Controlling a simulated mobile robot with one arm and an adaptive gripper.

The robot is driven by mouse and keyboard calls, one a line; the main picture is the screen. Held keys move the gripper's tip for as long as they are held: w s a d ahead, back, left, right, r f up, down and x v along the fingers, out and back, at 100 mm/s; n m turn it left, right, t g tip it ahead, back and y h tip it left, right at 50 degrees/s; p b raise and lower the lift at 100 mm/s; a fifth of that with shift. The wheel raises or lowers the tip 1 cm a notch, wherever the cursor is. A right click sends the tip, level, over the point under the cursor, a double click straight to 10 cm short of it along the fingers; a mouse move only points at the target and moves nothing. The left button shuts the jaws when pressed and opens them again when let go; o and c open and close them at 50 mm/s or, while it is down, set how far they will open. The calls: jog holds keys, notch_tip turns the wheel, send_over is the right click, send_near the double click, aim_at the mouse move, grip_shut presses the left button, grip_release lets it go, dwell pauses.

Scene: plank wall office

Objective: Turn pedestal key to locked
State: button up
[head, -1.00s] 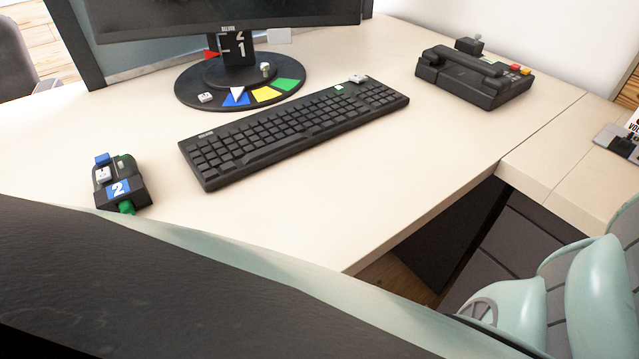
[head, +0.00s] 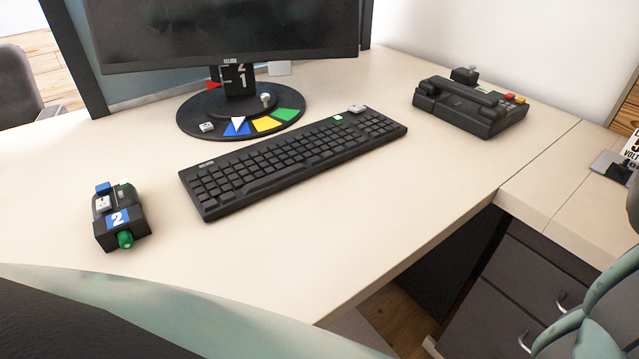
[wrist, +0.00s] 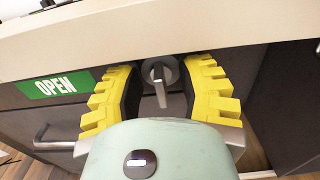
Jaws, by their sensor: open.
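The key (wrist: 159,88) is a grey tab in a round lock (wrist: 171,64) under the desk edge, in the wrist view. It hangs roughly vertical. My gripper (wrist: 161,70) has yellow toothed fingers, open on either side of the key, with gaps left and right. Contact with the key is not visible. A green OPEN label (wrist: 54,86) is on the dark pedestal front (wrist: 22,126), left of the lock. The pedestal (head: 497,293) also shows under the desk at lower right in the head view; its lock is not visible there.
The desk edge (wrist: 250,25) runs just above my fingers. A drawer handle (wrist: 55,138) is at lower left. On the desk are a keyboard (head: 290,160), monitor (head: 230,35), telephone (head: 470,103) and small black device (head: 120,222).

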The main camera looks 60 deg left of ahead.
jog(key=shift+w, duration=0.1)
grip_shut()
dwell(0.3)
jog(key=shift+f, duration=0.1)
